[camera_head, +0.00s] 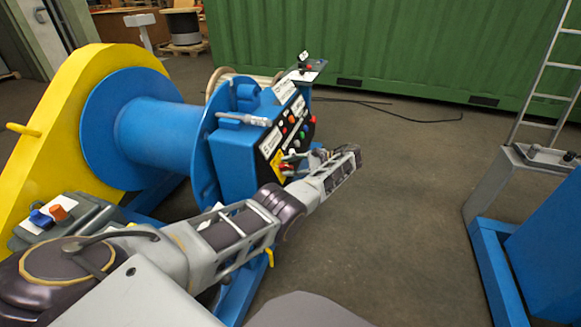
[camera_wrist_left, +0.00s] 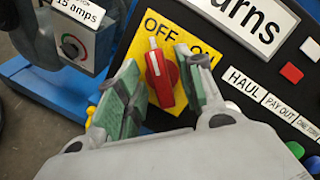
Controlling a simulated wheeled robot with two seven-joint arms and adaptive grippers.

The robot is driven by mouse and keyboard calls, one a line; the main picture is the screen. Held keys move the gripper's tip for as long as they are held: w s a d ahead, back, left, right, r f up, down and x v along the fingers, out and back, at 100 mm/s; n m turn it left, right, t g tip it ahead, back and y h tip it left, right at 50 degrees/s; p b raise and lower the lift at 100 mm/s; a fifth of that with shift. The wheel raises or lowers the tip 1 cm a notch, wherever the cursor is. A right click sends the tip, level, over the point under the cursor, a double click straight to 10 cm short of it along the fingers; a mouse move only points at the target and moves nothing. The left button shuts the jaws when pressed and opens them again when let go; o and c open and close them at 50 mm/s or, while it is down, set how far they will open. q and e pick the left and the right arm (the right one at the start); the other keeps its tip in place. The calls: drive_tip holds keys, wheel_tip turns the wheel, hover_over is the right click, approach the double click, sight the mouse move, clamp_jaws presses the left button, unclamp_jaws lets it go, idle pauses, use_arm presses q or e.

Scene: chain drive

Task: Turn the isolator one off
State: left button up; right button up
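The isolator is a red rotary handle (camera_wrist_left: 162,80) on a yellow plate (camera_wrist_left: 135,45) marked OFF and ON, seen in the left wrist view. The white-marked end of the handle points up toward the word OFF. My left gripper (camera_wrist_left: 158,72) is open, with a green-padded finger on each side of the handle. A gap shows at the left pad; the right pad is close to the handle, and I cannot tell if it touches. In the head view my left gripper (camera_head: 291,166) is at the panel and partly hides the yellow plate (camera_head: 276,163). My right gripper is not in view.
The blue control box (camera_head: 232,150) carries several coloured buttons (camera_head: 292,128) beside the plate. A 15 amps socket box (camera_wrist_left: 75,45) is left of the handle. A blue drum (camera_head: 150,130) stands behind my arm. Open floor (camera_head: 400,190) lies to the right.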

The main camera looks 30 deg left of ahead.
sight(290, 167)
use_arm(q)
drive_tip(key=shift+w+d+r, duration=0.1)
drive_tip(key=shift+r, duration=0.15)
idle(0.3)
drive_tip(key=shift+r, duration=1.25)
wheel_tip(290, 167, up, 7)
drive_tip(key=shift+a, duration=0.25)
